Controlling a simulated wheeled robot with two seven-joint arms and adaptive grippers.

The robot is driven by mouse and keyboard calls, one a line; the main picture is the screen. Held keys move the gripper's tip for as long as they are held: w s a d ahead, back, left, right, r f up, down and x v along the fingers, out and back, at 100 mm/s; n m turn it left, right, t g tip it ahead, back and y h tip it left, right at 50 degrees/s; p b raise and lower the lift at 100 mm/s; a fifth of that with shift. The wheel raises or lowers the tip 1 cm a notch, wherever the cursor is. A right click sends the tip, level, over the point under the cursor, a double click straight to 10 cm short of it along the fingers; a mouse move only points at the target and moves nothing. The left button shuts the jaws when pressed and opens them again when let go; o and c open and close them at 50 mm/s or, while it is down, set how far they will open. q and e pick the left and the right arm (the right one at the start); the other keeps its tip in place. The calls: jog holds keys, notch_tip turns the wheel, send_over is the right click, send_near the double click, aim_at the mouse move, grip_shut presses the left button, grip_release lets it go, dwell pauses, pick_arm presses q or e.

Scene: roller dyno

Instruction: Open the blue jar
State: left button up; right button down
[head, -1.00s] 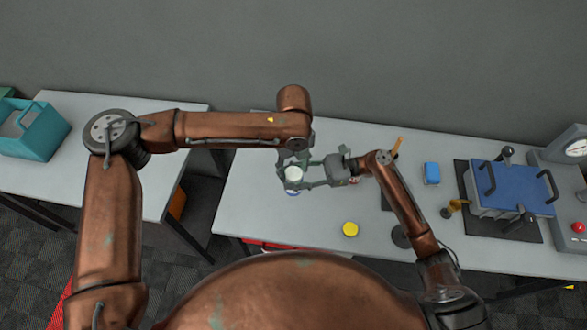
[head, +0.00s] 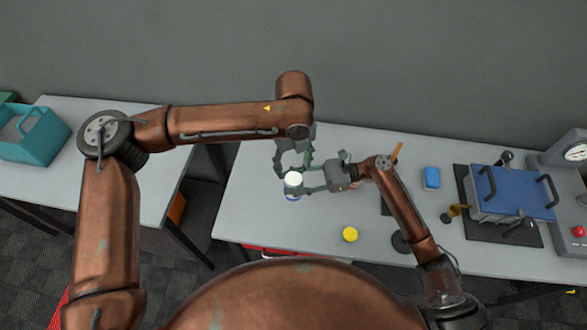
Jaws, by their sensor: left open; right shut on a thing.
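The blue jar (head: 293,196) is on the table, with a white top (head: 293,179) and a little blue showing below it. My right gripper (head: 298,190) comes in from the right and is shut on the jar. My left gripper (head: 291,167) points down just behind and above the jar from its raised forearm. It is open, and its fingers look clear of the white top. The fingers of both grippers hide part of the jar, so I cannot tell whether the top is loose.
A yellow disc (head: 350,234) lies in front of the jar. A blue block (head: 431,177) and a blue-lidded box with black handles (head: 510,193) are to the right, beside a dial gauge (head: 575,151). A teal bin (head: 33,139) stands on the left table. The table left of the jar is clear.

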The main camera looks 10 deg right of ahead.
aim_at(294, 179)
pick_arm(q)
notch_tip(294, 179, up, 2)
jog(key=shift+r+m, duration=0.2)
jog(key=shift+m, duration=1)
jog(key=shift+f, duration=3.8)
jog(key=shift+c, duration=0.3)
jog(key=c, duration=1.2)
jog(key=shift+o, duration=0.2)
jog(key=n, duration=0.3)
jog(key=o, duration=1.3)
jog(key=shift+s, duration=0.1)
